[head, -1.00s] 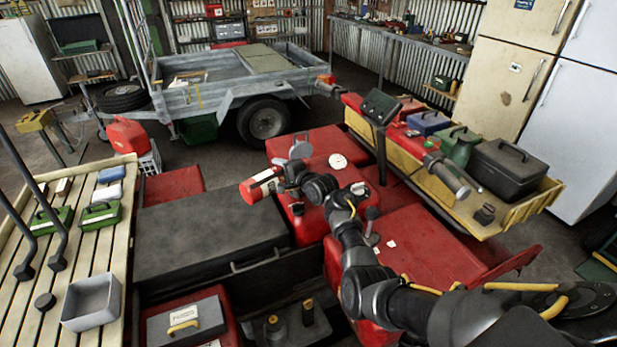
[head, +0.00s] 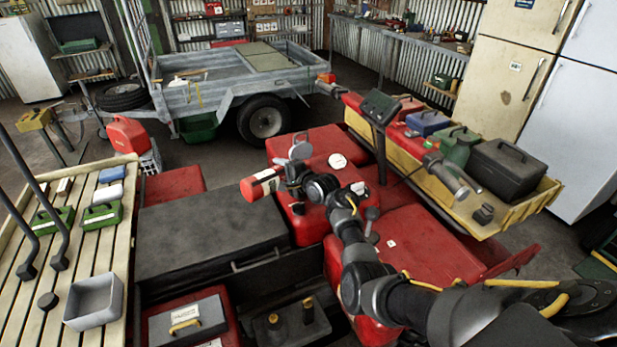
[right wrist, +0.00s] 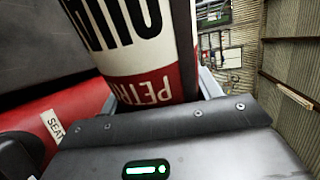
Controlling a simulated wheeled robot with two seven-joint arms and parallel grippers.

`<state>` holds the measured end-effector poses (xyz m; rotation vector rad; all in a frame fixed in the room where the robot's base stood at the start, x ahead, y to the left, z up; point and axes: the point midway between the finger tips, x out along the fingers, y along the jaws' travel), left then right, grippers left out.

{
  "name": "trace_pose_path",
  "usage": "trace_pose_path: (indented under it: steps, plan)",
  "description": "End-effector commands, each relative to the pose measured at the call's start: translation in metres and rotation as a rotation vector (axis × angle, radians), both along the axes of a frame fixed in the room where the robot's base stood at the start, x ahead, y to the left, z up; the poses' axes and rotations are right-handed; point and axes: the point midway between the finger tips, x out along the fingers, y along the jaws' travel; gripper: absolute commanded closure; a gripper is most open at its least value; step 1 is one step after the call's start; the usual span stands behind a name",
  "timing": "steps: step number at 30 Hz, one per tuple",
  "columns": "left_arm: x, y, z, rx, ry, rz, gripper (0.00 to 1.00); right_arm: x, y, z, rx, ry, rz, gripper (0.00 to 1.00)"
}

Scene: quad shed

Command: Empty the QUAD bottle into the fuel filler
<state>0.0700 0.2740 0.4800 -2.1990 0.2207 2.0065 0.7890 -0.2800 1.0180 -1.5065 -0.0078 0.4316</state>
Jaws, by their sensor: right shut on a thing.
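The QUAD bottle (head: 264,185), red with a white label band, is held tilted well over on its side above the red bodywork. Its red end points left in the head view. The right wrist view shows its label close up (right wrist: 135,45), with large black letters and part of "PETROL". My right gripper (head: 288,178) is shut on the bottle. A grey round disc (head: 300,149) stands on the red tank just behind the gripper; I cannot tell if it is the fuel filler's cap. The filler opening is not clearly visible. My left gripper is out of view.
A white dial (head: 337,160) sits on the red bodywork, right of the gripper. A dark display on a post (head: 380,107) and a yellow tray (head: 528,205) with boxes stand further right. A black case (head: 205,236) lies left. A slatted bench (head: 45,290) is far left.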

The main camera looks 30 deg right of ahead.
Motion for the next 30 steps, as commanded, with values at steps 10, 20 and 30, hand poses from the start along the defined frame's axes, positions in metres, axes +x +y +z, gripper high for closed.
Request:
trace_pose_path:
  steps: [10, 20, 30]
  plan:
    - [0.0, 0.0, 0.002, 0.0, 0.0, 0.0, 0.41, -0.003, 0.005, 0.001, 0.015, 0.002, 0.0, 0.66]
    - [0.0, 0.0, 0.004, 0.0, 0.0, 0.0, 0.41, -0.006, 0.009, 0.001, 0.024, 0.005, -0.002, 0.66]
    - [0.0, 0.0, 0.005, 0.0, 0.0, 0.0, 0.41, -0.007, 0.015, 0.001, 0.035, 0.008, -0.002, 0.66]
